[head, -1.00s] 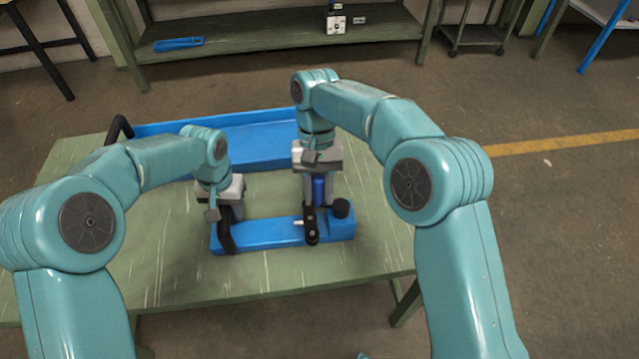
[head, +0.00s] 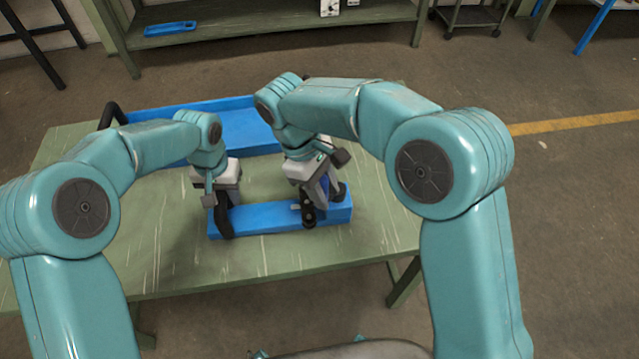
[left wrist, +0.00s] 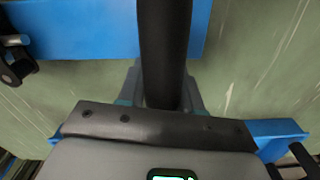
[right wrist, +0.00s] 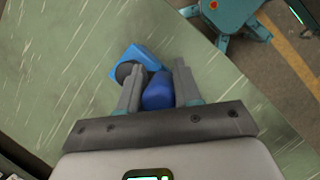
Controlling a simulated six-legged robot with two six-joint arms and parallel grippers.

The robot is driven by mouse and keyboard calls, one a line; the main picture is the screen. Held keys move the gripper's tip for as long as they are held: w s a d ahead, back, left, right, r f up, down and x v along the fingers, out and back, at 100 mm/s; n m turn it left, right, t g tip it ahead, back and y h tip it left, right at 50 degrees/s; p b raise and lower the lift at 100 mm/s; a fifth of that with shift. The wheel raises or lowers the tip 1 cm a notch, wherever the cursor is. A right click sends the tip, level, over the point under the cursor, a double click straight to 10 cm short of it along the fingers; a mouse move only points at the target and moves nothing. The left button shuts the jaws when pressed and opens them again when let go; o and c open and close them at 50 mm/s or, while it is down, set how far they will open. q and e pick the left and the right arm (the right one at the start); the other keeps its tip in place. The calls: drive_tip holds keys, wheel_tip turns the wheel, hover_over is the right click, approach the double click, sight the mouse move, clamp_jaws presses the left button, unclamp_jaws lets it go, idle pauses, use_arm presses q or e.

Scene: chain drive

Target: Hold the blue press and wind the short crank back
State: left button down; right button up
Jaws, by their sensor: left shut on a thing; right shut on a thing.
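The blue press (head: 265,217) lies on the green table. Its black upright handle (left wrist: 165,50) stands at the left end. My left gripper (head: 222,208) is shut around this handle. The short crank (head: 308,213), a dark link, is at the front of the press, right of its middle. My right gripper (head: 326,188), tilted, is shut on the crank's blue grip (right wrist: 158,92), which sits between its fingers in the right wrist view. A dark round knob (right wrist: 125,70) shows beside the grip. My right gripper hides part of the crank in the head view.
A large blue tray (head: 190,108) with a black handle (head: 112,112) lies behind the press, partly hidden by my arms. The green table (head: 160,262) is bare in front of the press. A shelf with a blue piece (head: 170,28) stands farther back.

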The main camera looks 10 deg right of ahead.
use_arm(q)
drive_tip(key=shift+a, duration=0.15)
use_arm(e)
drive_tip(key=w+d+n+t+y, duration=0.1)
drive_tip(key=d+n+t, duration=0.2)
drive_tip(key=n, duration=0.9)
drive_tip(key=w+d+n+t+y, duration=0.1)
drive_tip(key=d+n+t, duration=0.3)
drive_tip(key=n, duration=0.9)
drive_tip(key=shift+w+d+y, duration=0.4)
drive_tip(key=shift+d+y, duration=0.1)
drive_tip(key=shift+d, duration=0.25)
drive_tip(key=shift+w, duration=0.1)
